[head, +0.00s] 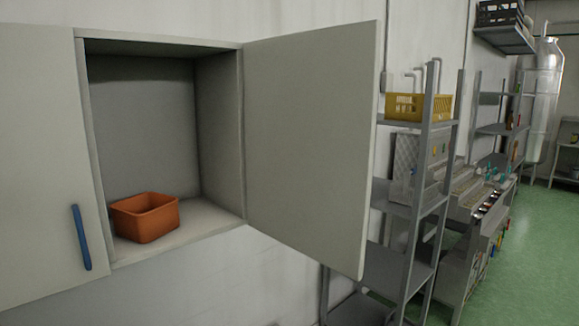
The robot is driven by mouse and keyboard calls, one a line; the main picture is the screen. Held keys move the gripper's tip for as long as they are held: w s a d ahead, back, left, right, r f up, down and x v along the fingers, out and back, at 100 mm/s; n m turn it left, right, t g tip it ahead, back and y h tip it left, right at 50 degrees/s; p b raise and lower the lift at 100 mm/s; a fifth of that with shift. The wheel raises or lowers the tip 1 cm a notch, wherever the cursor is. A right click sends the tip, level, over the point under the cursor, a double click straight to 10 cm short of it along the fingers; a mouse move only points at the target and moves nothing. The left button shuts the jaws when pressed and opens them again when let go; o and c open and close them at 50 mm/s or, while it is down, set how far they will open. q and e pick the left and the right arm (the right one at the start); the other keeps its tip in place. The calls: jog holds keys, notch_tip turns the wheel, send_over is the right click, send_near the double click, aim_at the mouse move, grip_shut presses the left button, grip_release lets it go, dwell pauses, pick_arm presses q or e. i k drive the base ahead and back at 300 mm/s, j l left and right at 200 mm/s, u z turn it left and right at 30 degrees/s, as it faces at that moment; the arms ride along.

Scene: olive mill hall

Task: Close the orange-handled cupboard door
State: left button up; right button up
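A grey wall cupboard (160,44) fills the left of the head view. Its right door (308,140) stands wide open, hinged on the right side of the opening and swung out towards me and to the right. I see the inner face of this door; no orange handle shows, as the outer face is turned away. The left door (38,160) is shut and has a blue vertical handle (81,237). An orange-brown bin (146,217) stands on the floor of the open compartment. Neither of my grippers is in view.
A metal shelf rack (399,212) with a yellow crate (418,107) stands right of and behind the open door. Farther back are machines and a steel tank (544,100). The green floor (530,240) at the right looks clear.

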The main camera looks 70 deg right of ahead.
aim_at(311, 96)
jog(key=k+l, duration=0.2)
jog(key=l, duration=0.15)
jog(key=k+l+z, duration=0.1)
jog(key=k+l, duration=0.3)
jog(key=l, duration=0.25)
jog(key=k+l+z, duration=0.1)
jog(key=l, duration=0.25)
jog(key=k+l, duration=0.25)
jog(key=k+l+z, duration=0.1)
jog(key=l, duration=0.35)
jog(key=k+l+z, duration=0.1)
jog(key=k+l, duration=0.15)
jog(key=l, duration=0.15)
jog(key=k+l, duration=0.15)
jog(key=l, duration=0.2)
